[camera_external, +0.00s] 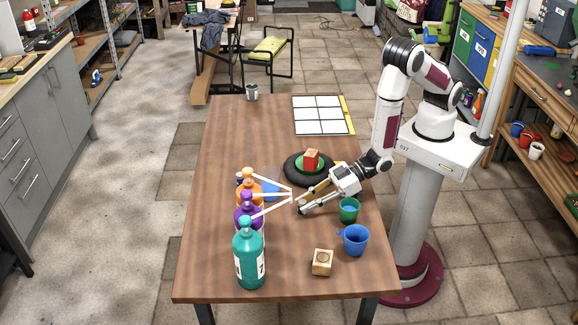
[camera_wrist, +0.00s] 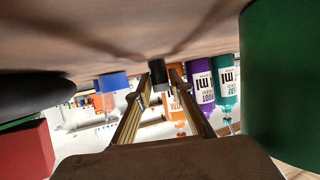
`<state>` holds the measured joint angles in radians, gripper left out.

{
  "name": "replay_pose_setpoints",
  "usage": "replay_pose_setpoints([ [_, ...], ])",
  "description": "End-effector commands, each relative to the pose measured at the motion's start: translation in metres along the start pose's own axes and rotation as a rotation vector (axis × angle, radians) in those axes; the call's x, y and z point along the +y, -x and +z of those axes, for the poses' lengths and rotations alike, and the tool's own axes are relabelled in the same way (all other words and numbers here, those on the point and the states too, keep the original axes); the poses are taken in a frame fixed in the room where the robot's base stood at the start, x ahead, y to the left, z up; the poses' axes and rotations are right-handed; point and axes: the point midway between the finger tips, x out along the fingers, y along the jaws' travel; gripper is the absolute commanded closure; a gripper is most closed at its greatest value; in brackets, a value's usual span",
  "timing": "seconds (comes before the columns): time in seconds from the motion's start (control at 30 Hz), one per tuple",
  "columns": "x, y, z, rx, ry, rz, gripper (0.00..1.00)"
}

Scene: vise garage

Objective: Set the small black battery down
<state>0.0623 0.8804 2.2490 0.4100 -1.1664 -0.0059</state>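The small black battery (camera_wrist: 158,71) shows in the wrist view between the tips of my gripper (camera_wrist: 160,78). The fingers close in on both its sides and appear shut on it. The wrist picture is upside down, with the tabletop along the top. The battery is upright and very close to the tabletop; I cannot tell whether it touches. In the external view my gripper (camera_external: 303,204) is low over the middle of the wooden table (camera_external: 235,130), pointing left. I cannot make out the battery there.
Teal (camera_external: 249,255), purple (camera_external: 243,217) and orange (camera_external: 250,188) bottles stand left of my gripper, with a blue object (camera_external: 271,190) nearby. A green cup (camera_external: 349,212), blue mug (camera_external: 355,240) and wooden block (camera_external: 322,262) are near. A black round (camera_external: 292,172) bears a red block (camera_external: 311,157). A white grid (camera_external: 320,115) lies behind.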

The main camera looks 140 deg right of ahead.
Motion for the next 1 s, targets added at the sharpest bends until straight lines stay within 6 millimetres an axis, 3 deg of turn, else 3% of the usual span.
replay_pose_setpoints([
  [0.57, 0.0, 0.002, -0.004, 0.001, 0.0, 0.0, 0.66],
  [1.0, -0.001, 0.043, -0.003, -0.001, 0.001, -0.002, 0.66],
])
